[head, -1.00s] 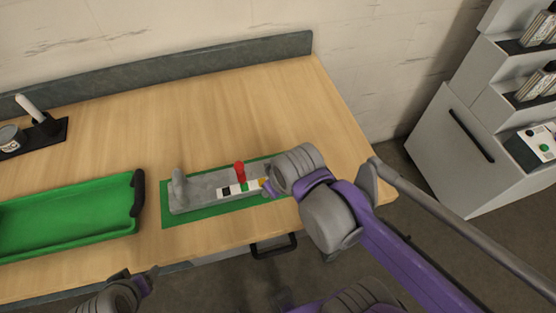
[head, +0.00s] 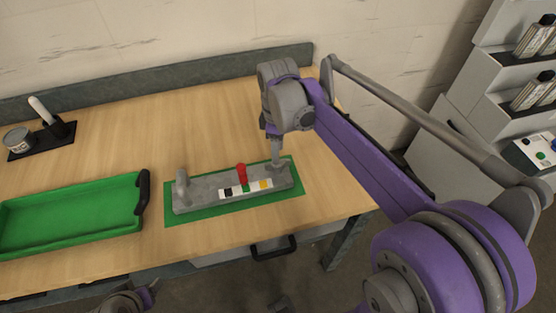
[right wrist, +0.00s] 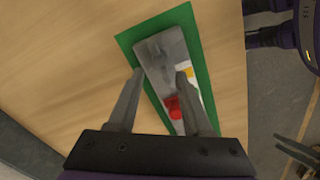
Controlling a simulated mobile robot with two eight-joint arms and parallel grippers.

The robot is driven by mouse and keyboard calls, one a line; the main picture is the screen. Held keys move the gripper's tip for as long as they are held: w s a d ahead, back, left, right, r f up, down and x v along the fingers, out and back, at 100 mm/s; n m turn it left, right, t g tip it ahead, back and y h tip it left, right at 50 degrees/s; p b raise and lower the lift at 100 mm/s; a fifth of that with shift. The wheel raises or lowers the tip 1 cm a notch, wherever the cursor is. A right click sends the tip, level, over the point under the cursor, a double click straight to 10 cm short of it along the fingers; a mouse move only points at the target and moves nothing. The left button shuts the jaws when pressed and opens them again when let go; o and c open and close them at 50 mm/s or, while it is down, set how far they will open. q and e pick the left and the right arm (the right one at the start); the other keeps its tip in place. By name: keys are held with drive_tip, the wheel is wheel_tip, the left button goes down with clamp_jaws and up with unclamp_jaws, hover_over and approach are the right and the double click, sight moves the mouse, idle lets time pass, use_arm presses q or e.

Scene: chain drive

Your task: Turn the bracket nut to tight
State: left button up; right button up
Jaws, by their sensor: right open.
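A long grey bracket fixture (head: 205,196) lies on a green mat (head: 296,187) near the table's front edge. A red upright knob (head: 241,172) stands at its middle, behind a strip of white, black, green and yellow fields (head: 246,188). A grey post (head: 181,186) rises at its left end. I cannot tell the nut itself for sure. My right gripper (head: 276,160) points down over the fixture's right end. In the right wrist view its open, empty fingers (right wrist: 158,76) flank the fixture (right wrist: 160,55), with the red knob (right wrist: 173,107) nearer the palm. My left arm's end shows at the bottom left; its jaws are unclear.
A green tray (head: 70,238) with a dark handle stands left of the mat. A dark holder (head: 55,132) with a can (head: 18,139) is at the far left. A grey shelf unit (head: 462,145) stands right of the table. The table behind the fixture is clear.

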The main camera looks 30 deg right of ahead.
wheel_tip(320, 180, down, 5)
idle(0.3)
